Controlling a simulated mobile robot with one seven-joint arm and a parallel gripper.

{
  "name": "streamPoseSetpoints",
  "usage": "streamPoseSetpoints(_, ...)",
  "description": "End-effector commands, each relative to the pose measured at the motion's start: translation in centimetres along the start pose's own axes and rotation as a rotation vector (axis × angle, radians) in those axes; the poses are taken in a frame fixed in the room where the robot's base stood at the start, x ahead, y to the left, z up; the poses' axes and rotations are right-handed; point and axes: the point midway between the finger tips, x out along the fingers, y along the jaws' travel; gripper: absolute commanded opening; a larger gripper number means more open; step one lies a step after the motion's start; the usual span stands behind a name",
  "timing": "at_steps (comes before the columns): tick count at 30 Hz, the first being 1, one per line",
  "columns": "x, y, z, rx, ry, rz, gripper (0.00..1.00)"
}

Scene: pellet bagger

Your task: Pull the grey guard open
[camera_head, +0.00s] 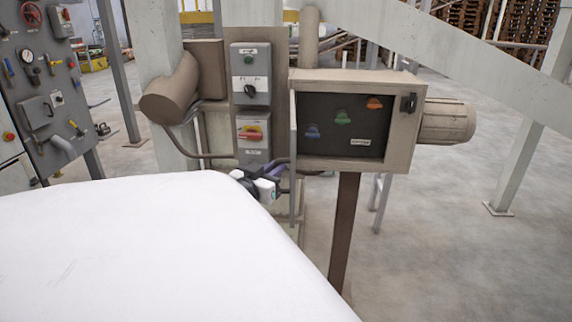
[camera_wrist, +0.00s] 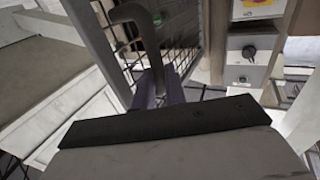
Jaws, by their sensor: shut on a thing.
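The grey guard (camera_wrist: 92,38) is a framed mesh door with a bent grey bar handle (camera_wrist: 128,14) in the wrist view. In the head view the guard (camera_head: 293,150) shows nearly edge-on as a thin grey strip at the left side of the beige control box (camera_head: 413,140). It stands out from the box, and the dark panel (camera_head: 360,150) behind is uncovered. My gripper (camera_wrist: 160,88) has its purple fingers shut on the handle. In the head view my gripper (camera_head: 276,175) is at the guard's lower left, partly hidden by my white arm cover.
Left of the box are a switch box with a green button (camera_head: 250,73) and one with a red-and-yellow switch (camera_head: 251,137). A brown post (camera_head: 343,230) carries the control box. A motor-like cylinder (camera_head: 448,121) juts out right. Open floor lies at right.

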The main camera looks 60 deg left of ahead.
Motion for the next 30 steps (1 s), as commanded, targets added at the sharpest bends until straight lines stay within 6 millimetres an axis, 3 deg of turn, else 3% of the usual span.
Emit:
streamPoseSetpoints(12,0.4,0.0,-0.1,0.000,0.000,0.004,0.00)
streamPoseSetpoints(13,0.4,0.0,-0.1,0.000,0.000,0.004,0.14)
streamPoseSetpoints(18,0.3,0.0,0.0,0.000,-0.001,0.003,0.34)
streamPoseSetpoints(26,0.1,-0.1,0.0,0.000,-0.001,0.002,0.34)
streamPoseSetpoints(30,-0.9,-0.2,0.2,0.001,0.001,0.000,0.34)
